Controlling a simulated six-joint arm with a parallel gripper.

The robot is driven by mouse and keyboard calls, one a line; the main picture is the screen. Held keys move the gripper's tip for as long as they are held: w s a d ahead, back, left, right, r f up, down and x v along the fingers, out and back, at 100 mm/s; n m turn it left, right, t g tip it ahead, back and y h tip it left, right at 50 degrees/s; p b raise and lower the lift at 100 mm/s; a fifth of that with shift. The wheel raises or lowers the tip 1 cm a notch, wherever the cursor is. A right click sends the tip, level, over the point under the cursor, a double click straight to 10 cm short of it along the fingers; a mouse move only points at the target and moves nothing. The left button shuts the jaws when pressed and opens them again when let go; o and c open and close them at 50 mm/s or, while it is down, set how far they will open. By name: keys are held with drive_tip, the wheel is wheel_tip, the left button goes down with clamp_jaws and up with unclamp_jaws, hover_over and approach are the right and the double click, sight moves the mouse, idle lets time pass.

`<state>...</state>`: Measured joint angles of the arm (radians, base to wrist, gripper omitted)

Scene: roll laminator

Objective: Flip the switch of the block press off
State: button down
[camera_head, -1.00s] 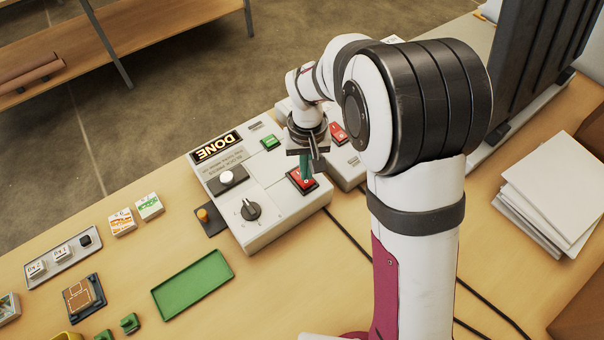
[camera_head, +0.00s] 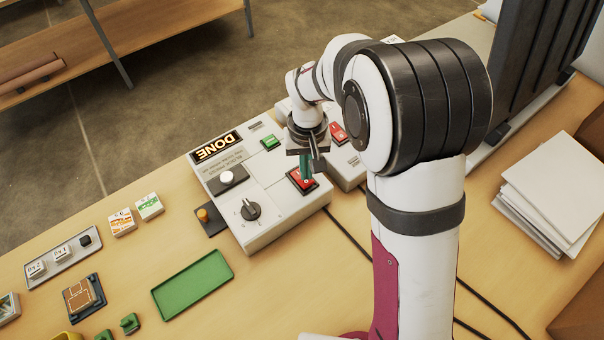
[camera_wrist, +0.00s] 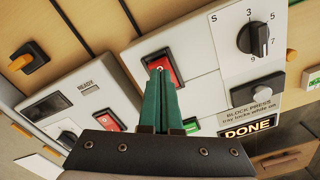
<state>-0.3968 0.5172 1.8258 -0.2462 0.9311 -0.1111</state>
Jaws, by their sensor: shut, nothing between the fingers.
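The block press (camera_head: 285,210) is a light grey box on the table, with a "DONE" display, a dial, a green button and a red rocker switch (camera_head: 302,180). Its "BLOCK PRESS" label (camera_wrist: 252,93) shows in the wrist view. My gripper (camera_head: 306,172) points down over the red switch, with its green fingers shut and empty. In the wrist view the fingertips (camera_wrist: 161,74) overlap the switch (camera_wrist: 163,64) and hide part of it. I cannot tell whether they touch it, or which way the rocker is tilted.
A second grey machine (camera_wrist: 72,105) with a "READY" display and its own red switch (camera_head: 338,133) stands close beside the press. A green tray (camera_head: 193,284) lies in front. A paper stack (camera_head: 560,190) is at the right. Black cables run across the table.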

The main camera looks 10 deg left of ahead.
drive_tip(key=shift+f, duration=0.95)
idle(0.6)
drive_tip(key=shift+r, duration=3.55)
drive_tip(key=s+d+r+m, duration=0.3)
drive_tip(key=s+d+r, duration=0.3)
drive_tip(key=s+d, duration=0.15)
drive_tip(key=s+d+m+y, duration=0.1)
drive_tip(key=s+d+m, duration=0.1)
drive_tip(key=s, duration=0.6)
drive_tip(key=s+d+m, duration=0.2)
drive_tip(key=s+m, duration=0.1)
drive_tip(key=s, duration=0.5)
drive_tip(key=shift+d+m+y, duration=0.2)
drive_tip(key=shift+m+y, duration=0.1)
drive_tip(key=shift+y, duration=0.1)
